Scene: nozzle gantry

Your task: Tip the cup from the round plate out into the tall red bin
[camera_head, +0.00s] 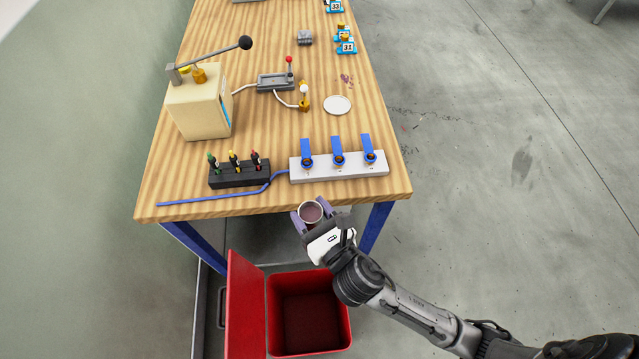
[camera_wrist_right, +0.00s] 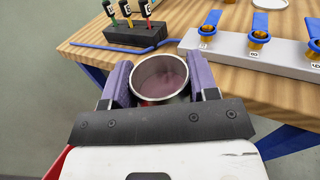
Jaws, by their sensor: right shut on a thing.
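My right gripper (camera_head: 312,214) is shut on a small metal cup (camera_head: 310,211), just off the table's front edge. In the right wrist view the cup (camera_wrist_right: 160,78) sits between the two purple fingers, its mouth towards the camera and a dull purplish content or inside showing. The cup looks upright. The round white plate (camera_head: 337,105) lies bare on the table. The tall red bin (camera_head: 343,318) stands on the floor below, its lid (camera_head: 246,310) swung open to the left. The bin's inside looks dark and empty. My left gripper is not in view.
A beige lever press (camera_head: 200,108) stands at the left. Floor to the right is clear.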

